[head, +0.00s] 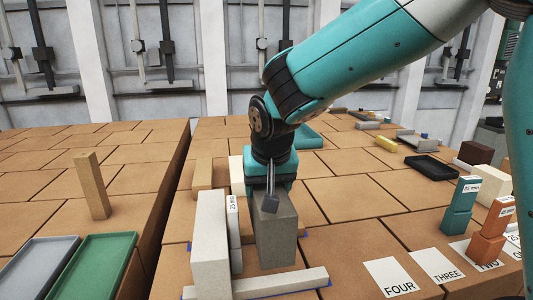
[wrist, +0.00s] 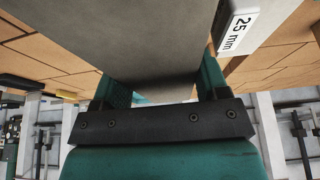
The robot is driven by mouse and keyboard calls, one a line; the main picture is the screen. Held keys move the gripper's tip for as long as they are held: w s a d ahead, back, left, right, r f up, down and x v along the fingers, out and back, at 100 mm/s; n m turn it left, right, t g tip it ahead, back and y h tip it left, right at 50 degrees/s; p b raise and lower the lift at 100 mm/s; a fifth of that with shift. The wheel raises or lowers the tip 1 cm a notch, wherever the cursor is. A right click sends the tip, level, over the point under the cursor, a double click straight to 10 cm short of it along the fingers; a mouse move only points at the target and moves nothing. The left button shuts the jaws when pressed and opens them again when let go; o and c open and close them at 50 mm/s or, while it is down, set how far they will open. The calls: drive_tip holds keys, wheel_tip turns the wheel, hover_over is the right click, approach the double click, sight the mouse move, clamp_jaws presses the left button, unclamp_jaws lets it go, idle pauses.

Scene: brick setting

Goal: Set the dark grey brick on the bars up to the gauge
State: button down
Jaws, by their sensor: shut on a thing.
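The dark grey brick (head: 275,235) stands upright in my gripper (head: 270,185), which is shut on its top end. The brick fills the upper part of the wrist view (wrist: 150,40), between the teal fingers. The gauge (head: 233,222), a pale upright strip marked 25 mm, is just left of the brick; its label also shows in the wrist view (wrist: 237,35). A pale grey bar (head: 260,285) lies in front of the brick, near blue marking lines. The brick hides what is behind and under it; I cannot tell whether it touches bars or gauge.
A tall pale block (head: 209,250) stands left of the gauge, with a cream block (head: 237,175) behind. Teal (head: 459,208) and orange (head: 490,235) labelled blocks stand at right by number cards. Green (head: 95,265) and grey (head: 38,265) trays lie left.

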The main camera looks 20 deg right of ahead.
wheel_tip(320, 180, down, 6)
drive_tip(key=shift+r+p, duration=0.15)
drive_tip(key=shift+p, duration=0.35)
drive_tip(key=shift+f+b, duration=0.35)
drive_tip(key=shift+f, duration=0.15)
drive_tip(key=shift+f, duration=0.1)
drive_tip(key=shift+c, duration=0.7)
unclamp_jaws()
